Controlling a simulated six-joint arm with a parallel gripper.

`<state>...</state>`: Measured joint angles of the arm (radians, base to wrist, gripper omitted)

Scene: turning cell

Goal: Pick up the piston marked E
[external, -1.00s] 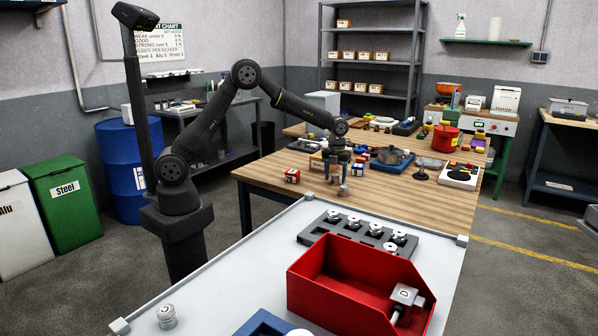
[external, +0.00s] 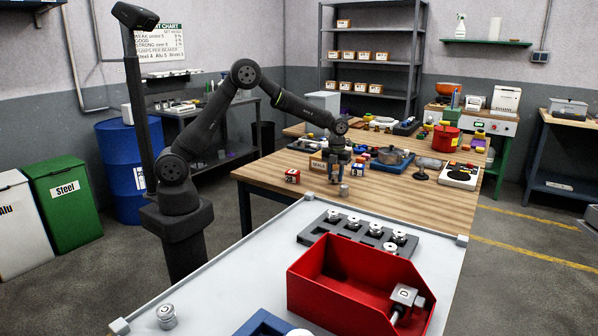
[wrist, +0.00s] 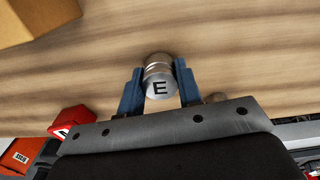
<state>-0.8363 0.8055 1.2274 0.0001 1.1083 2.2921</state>
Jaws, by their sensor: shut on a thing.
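The piston marked E (wrist: 158,82) is a silvery metal cylinder with a black letter on its pale end face. In the wrist view it sits between the two blue fingers of my gripper (wrist: 158,92), which touch it on both sides. In the external view my gripper (external: 333,175) is over the wooden table, low and near its front edge; the held piston is too small there to make out clearly. A small grey metal cylinder (external: 344,190) stands on the table just beside the gripper; its marking cannot be read.
A block with red sides and white markings (external: 292,176) stands left of my gripper. A cardboard-coloured box (external: 317,162) is close behind it. In front, a white-topped table holds a red bin (external: 340,290) and a grey rack of pistons (external: 318,232).

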